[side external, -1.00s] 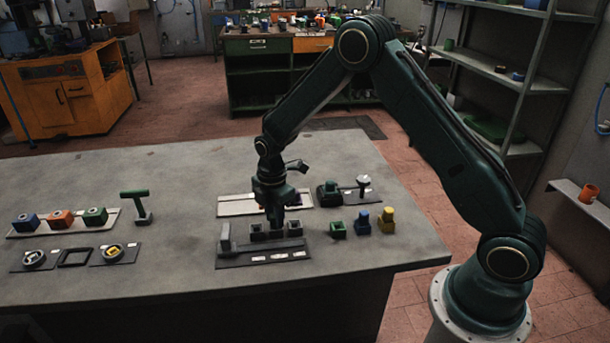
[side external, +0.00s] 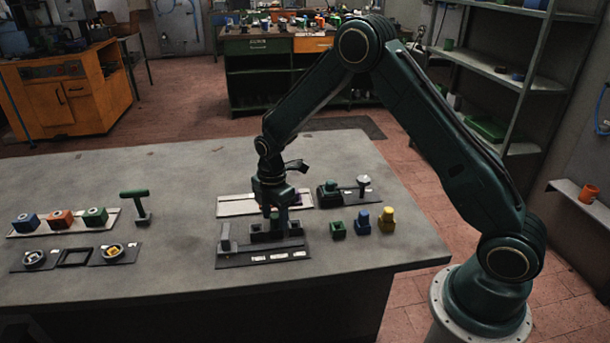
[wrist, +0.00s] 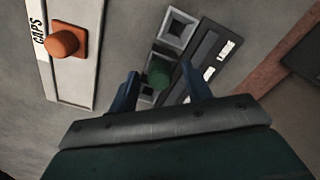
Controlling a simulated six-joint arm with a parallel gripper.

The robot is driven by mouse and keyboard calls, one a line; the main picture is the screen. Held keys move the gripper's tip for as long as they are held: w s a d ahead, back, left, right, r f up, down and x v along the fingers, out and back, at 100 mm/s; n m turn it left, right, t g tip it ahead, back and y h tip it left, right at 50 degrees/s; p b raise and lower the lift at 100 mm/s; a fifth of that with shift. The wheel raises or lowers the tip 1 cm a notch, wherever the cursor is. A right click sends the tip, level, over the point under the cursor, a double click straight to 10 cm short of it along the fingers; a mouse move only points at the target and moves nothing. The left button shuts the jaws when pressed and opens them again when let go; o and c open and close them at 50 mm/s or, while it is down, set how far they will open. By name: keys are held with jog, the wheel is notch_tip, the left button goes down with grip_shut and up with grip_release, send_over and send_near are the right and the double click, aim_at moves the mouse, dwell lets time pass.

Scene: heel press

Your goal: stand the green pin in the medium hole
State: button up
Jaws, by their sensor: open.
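The green pin (wrist: 158,73) shows as a round green top between my fingers in the wrist view. It stands at the middle socket of a dark row of square sockets; how deep it sits is hidden. My gripper (wrist: 160,88) is open, one finger on each side of the pin with gaps between. In the side view my gripper (side external: 274,214) is above the middle of the socket fixture (side external: 235,261). An empty square socket (wrist: 178,27) is beyond the pin; another, nearer one is partly hidden.
A pale caps tray (wrist: 88,90) with an orange cap (wrist: 62,43) lies beside the fixture. Green (side external: 338,230), blue (side external: 362,222) and yellow (side external: 386,221) pieces stand to its right. A green T-shaped piece (side external: 136,205) stands left. The table between is clear.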

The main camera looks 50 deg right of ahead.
notch_tip(320, 180, up, 13)
jog(key=shift+r, duration=0.2)
dwell(0.5)
dwell(0.4)
jog(key=s+a+r+m+t, duration=0.1)
jog(key=s+r+m+t, duration=0.2)
jog(key=s+r+m, duration=0.85)
jog(key=s+r+m+t, duration=0.2)
jog(key=s+m, duration=0.2)
jog(key=s, duration=1.5)
jog(key=shift+a+r+m+t, duration=0.3)
jog(key=shift+a+r+m, duration=0.05)
jog(key=shift+a, duration=0.05)
